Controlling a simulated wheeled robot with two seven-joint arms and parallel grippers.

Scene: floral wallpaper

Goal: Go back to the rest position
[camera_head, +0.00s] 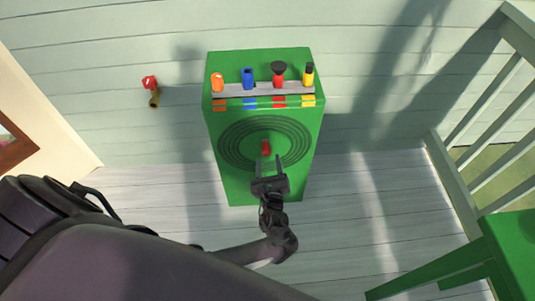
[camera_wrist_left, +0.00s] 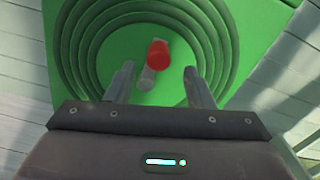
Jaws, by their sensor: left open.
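My left gripper (camera_head: 264,157) is open in front of a green box-like unit (camera_head: 238,188). Its two fingers point at a small red piece (camera_head: 266,147) at the centre of the unit's dark rings. In the left wrist view the red piece (camera_wrist_left: 158,53) has a short grey part beside it. It shows between and beyond the open fingertips of the gripper (camera_wrist_left: 160,69), with nothing held. I cannot tell how far the fingertips are from it. My right gripper is not in view.
A grey rack (camera_head: 232,90) on the unit holds orange, blue, red-and-black and yellow-and-black handled items. A red and brass tap (camera_head: 151,90) is on the pale plank wall at left. A green table (camera_head: 513,250) and a railing (camera_head: 480,165) stand at right. Floor beside the unit is clear.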

